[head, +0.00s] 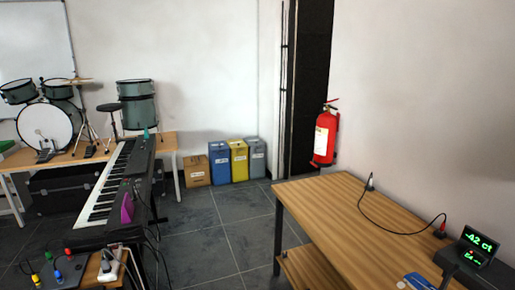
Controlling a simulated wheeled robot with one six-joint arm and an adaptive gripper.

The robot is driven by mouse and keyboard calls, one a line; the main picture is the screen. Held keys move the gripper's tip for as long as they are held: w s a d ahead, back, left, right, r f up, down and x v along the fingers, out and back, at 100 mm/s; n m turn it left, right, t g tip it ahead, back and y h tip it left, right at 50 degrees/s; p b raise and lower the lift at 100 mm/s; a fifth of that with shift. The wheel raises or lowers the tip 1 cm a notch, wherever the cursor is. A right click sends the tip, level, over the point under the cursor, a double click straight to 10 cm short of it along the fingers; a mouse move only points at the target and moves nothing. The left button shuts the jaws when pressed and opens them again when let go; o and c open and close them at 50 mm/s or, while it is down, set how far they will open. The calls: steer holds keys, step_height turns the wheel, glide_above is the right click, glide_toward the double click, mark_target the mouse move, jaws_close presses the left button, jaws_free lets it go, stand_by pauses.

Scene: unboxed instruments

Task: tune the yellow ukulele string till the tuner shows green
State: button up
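A small black tuner display (478,246) stands at the right edge, on or beside a dark box. Its bright green characters seem to read "-42 ct", with a smaller line below that is too small to read surely. At the lower left, a dark panel (70,274) carries small coloured knobs or pegs: a yellow one (57,276), a red one, a blue one and a green one. I cannot tell whether this is part of the ukulele. No ukulele body or string can be made out. My gripper is not in view.
A wooden table (345,222) on the right holds a black cable and a blue card (418,281). A keyboard (118,180) on a stand is at the left, with drums behind. Bins (238,160) line the back wall near a fire extinguisher (326,135). The tiled floor between is clear.

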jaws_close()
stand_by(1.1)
